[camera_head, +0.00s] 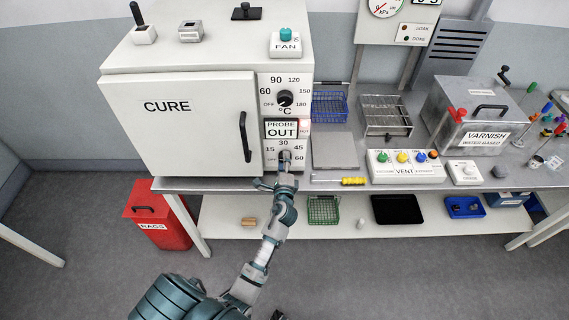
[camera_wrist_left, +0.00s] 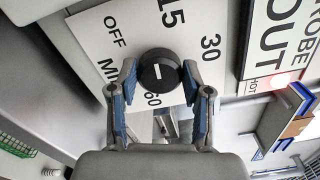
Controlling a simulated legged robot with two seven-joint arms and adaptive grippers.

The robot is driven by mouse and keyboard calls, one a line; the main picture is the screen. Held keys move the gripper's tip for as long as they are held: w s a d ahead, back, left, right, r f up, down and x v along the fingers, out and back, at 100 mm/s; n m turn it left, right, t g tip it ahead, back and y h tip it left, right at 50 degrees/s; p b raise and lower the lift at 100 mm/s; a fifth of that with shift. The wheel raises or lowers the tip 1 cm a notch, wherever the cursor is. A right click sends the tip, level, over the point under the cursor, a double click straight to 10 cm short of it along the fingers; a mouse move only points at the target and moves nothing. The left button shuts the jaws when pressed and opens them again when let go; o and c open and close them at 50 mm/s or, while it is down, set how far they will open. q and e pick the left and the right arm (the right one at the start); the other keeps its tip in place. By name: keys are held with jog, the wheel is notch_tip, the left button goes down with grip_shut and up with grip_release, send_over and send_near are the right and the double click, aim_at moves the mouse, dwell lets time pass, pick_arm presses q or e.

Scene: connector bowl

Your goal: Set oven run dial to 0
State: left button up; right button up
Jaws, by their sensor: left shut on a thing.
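The oven run dial (camera_wrist_left: 160,70) is a round black knob with a short white mark on its face. Its white panel (camera_wrist_left: 95,25) reads OFF, 15, 30, 60 and MIN in the left wrist view. I cannot tell which number the mark points to. My left gripper (camera_wrist_left: 160,82) is shut on the dial, one finger on each side. In the head view my left gripper (camera_head: 285,161) reaches the lower dial on the CURE oven (camera_head: 180,135) and covers most of it.
Above sits the temperature dial (camera_head: 285,98) and the PROBE OUT sign (camera_head: 282,129). The oven door handle (camera_head: 245,137) stands out to the left. To the right are a grey plate (camera_head: 335,151), a yellow-handled tool (camera_head: 353,181) and the VENT box (camera_head: 405,172).

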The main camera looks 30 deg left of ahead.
pick_arm(q)
jog(key=shift+d+f+n+b, duration=0.15)
jog(key=shift+n+b, duration=0.5)
jog(key=shift+n, duration=1.3)
jog(key=shift+a+f+n+b, duration=0.1)
jog(key=shift+n+b, duration=0.55)
jog(key=shift+n, duration=1.3)
pick_arm(e)
jog(key=w+a+r, duration=0.1)
jog(key=w+r, duration=0.3)
jog(key=w, duration=0.2)
jog(key=shift+w, duration=0.15)
pick_arm(q)
jog(key=o, duration=0.9)
jog(key=shift+o, duration=1.3)
jog(key=shift+w, duration=0.15)
pick_arm(e)
jog(key=shift+w, duration=0.1)
jog(key=shift+a, duration=0.1)
